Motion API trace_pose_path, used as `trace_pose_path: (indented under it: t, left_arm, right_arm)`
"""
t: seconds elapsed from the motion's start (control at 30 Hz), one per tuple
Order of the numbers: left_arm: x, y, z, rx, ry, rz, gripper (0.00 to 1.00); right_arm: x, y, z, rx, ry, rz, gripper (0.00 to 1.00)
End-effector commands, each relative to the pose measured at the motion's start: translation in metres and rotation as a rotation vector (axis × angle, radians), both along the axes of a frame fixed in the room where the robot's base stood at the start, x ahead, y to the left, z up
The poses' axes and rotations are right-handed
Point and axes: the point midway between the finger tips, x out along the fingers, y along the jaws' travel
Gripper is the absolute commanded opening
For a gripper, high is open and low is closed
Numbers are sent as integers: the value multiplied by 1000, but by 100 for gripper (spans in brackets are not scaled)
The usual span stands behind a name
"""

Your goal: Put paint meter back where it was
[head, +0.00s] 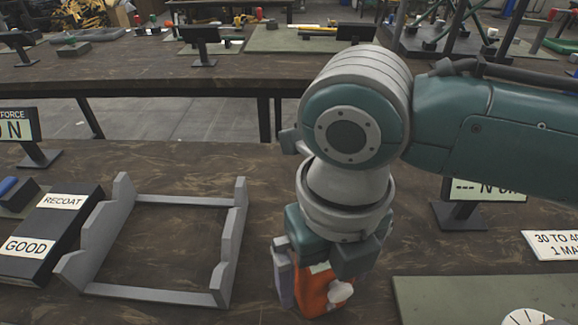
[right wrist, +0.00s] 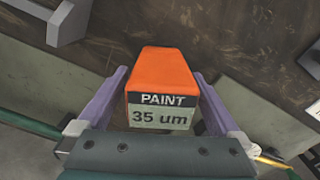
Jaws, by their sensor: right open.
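The paint meter (head: 312,290) is an orange block on the brown table, partly hidden under my right arm. Whether the meter's underside touches the table is hidden. My left gripper is not in view.
A grey frame stand (head: 228,255) is left of the meter. A black box labelled "RECOAT" and "GOOD" (head: 68,232) is farther left. A green mat (head: 440,300) and a display (head: 462,212) lie to the right. Bare table separates the stand and the meter.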

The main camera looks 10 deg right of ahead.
Motion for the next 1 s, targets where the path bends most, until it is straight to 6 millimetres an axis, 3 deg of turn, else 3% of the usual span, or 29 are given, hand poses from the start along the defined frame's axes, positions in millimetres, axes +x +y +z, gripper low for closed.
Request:
trace_pose_path:
  t: [0.17, 0.4, 0.6, 0.87, 1.0]
  left_arm:
    - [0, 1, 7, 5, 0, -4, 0]
    - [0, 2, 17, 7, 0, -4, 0]
    - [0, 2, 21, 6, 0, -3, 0]
    - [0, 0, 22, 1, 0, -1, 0]
    - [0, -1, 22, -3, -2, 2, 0]
  right_arm:
    - [2, 0, 25, 2, -5, -1, 100]
    - [1, 0, 80, 1, -4, 1, 100]
    - [1, 0, 112, 1, -2, -1, 100]
    - [-1, 1, 121, 6, 1, -11, 100]
    - [-14, 19, 112, 86, 0, -195, 100]
